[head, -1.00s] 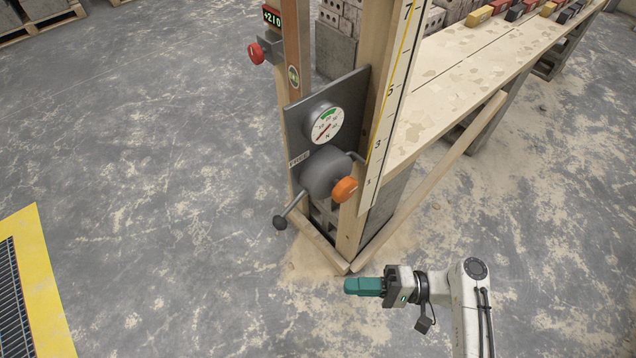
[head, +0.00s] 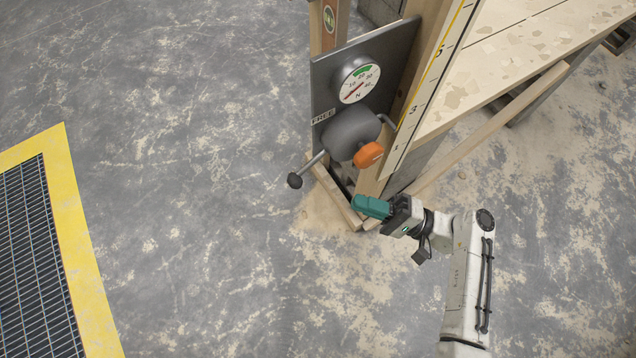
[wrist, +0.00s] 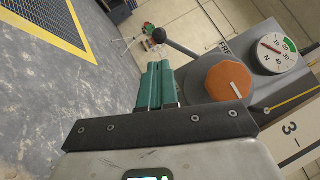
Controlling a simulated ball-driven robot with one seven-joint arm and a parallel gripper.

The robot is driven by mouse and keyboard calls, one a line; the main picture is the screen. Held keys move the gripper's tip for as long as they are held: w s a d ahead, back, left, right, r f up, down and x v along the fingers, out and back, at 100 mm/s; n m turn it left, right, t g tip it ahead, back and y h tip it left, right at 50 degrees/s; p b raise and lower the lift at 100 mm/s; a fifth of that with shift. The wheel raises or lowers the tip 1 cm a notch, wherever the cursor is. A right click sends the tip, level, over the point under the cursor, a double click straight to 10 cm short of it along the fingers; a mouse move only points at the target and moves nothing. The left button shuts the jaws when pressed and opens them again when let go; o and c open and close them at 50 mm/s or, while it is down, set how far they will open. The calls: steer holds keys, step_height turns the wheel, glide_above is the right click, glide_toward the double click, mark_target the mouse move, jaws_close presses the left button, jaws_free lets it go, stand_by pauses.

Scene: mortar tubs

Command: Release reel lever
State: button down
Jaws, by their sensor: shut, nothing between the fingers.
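The reel (head: 351,132) is a dark grey drum on a grey plate (head: 322,72) fixed to a wooden post. Its lever (head: 312,167) sticks out to the lower left and ends in a black ball knob (head: 294,181). In the wrist view the black knob (wrist: 159,36) shows beyond my fingertips. An orange knob (head: 369,154) sits at the reel's front right, and the orange knob (wrist: 229,80) is right of my fingers in the wrist view. My gripper (head: 358,204), with teal fingers, is shut and empty, below the orange knob and apart from the lever.
A round gauge (head: 360,80) is above the reel, with a FREE label (head: 322,117) at the plate's left edge. A wooden bench (head: 500,70) and a slanted brace (head: 490,127) stand right. A yellow-edged floor grate (head: 85,235) lies left. The floor between is clear.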

mark_target(309, 168)
steer(key=p+x, duration=0.1)
steer(key=x, duration=0.9)
steer(key=shift+a, duration=0.25)
